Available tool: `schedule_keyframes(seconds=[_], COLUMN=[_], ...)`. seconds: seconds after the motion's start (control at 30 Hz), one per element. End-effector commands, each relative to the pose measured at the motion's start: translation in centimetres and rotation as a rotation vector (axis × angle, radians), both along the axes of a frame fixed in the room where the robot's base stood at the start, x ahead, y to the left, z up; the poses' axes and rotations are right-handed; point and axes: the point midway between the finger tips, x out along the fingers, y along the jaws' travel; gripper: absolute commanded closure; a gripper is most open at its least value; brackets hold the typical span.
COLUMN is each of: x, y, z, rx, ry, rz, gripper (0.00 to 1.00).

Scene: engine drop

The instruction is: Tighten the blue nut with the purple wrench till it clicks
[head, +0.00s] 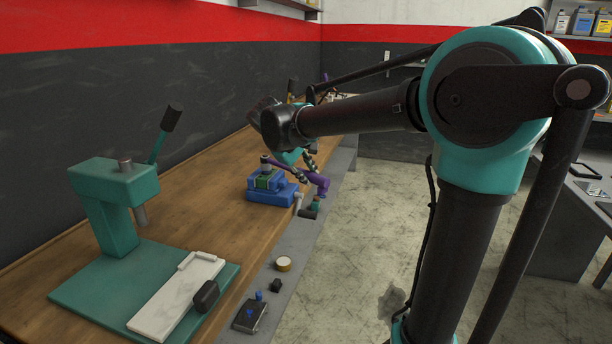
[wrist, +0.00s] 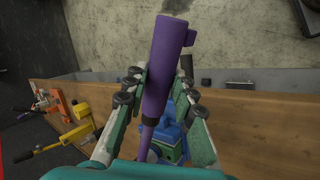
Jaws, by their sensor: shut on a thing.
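The purple wrench (head: 318,181) reaches from my gripper (head: 307,166) leftward to the top of the blue vise (head: 272,196). In the wrist view my gripper (wrist: 155,88) is shut on the handle of the wrench (wrist: 173,45), with a finger on each side. The thin shaft of the wrench runs down toward my palm, and its head is hidden there. The vise (wrist: 172,132) lies below the fingers and holds a green part (head: 266,181) with a dark round top. I cannot make out the blue nut, nor whether the wrench sits on it.
The wooden bench (head: 215,180) runs along the wall. A green press (head: 112,205) with a white plate stands at its near end. An orange tool (wrist: 55,107) and a yellow tool (wrist: 75,137) lie left in the wrist view. The floor (head: 365,235) beside the bench is open.

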Motion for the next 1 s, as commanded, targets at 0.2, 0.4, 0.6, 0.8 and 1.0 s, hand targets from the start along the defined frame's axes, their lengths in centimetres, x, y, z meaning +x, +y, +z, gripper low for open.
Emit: schedule_keyframes(seconds=[0.2,0.4,0.6,0.8,1.0], x=[0.1,0.1,0.1,0.1,0.1], y=[-0.1,-0.1,-0.1,-0.1,-0.1], z=[0.0,0.1,1.1,2.4,3.7], rx=[-0.001,-0.001,-0.001,-0.001,-0.001], ry=[0.001,0.000,0.000,0.000,0.000], rz=[0.008,0.008,0.008,0.008,0.008], gripper=[1.00,1.00,1.00,1.00,1.00])
